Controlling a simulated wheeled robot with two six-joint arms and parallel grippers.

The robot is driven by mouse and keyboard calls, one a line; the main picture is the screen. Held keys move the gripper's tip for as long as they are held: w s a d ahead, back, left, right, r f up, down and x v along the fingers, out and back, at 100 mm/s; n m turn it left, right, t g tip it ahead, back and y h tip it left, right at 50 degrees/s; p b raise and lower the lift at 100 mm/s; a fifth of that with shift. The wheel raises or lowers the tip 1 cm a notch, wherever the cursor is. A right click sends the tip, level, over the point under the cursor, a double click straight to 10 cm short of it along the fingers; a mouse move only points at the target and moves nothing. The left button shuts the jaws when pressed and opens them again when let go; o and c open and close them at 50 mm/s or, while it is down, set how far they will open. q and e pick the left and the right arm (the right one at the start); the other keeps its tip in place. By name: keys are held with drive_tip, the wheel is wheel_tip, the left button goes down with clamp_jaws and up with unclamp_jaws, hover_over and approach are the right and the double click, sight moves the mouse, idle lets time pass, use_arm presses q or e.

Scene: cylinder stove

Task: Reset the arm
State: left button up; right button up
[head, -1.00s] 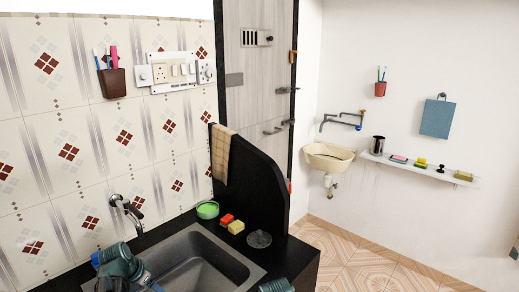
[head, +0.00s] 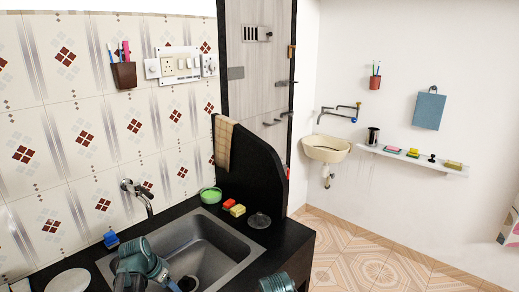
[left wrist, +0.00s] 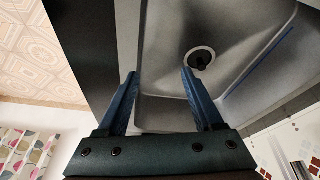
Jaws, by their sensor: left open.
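A teal part of my right arm (head: 276,284) shows at the bottom edge of the head view. My right gripper is not in view.
A wall tap (head: 137,195) stands behind the sink. A green bowl (head: 210,195), red and yellow sponges (head: 234,208) and a dark round lid (head: 259,220) sit on the counter. A blue item (head: 110,239) and white plate (head: 69,281) are at left. A black partition (head: 257,165) rises behind.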

use_arm(q)
drive_tip(key=s+d, duration=0.2)
drive_tip(key=d, duration=0.2)
drive_tip(key=s+d+g, duration=0.1)
drive_tip(key=d, duration=0.3)
drive_tip(key=s+d+f+g, duration=0.1)
drive_tip(key=s+d, duration=0.1)
drive_tip(key=d, duration=0.2)
drive_tip(key=shift+s+y, duration=0.3)
drive_tip(key=shift+y, duration=0.1)
drive_tip(key=s+d+n+g+y, duration=0.1)
drive_tip(key=s+d+y, duration=0.1)
drive_tip(key=s+d, duration=0.9)
drive_tip(key=shift+g+y, duration=0.3)
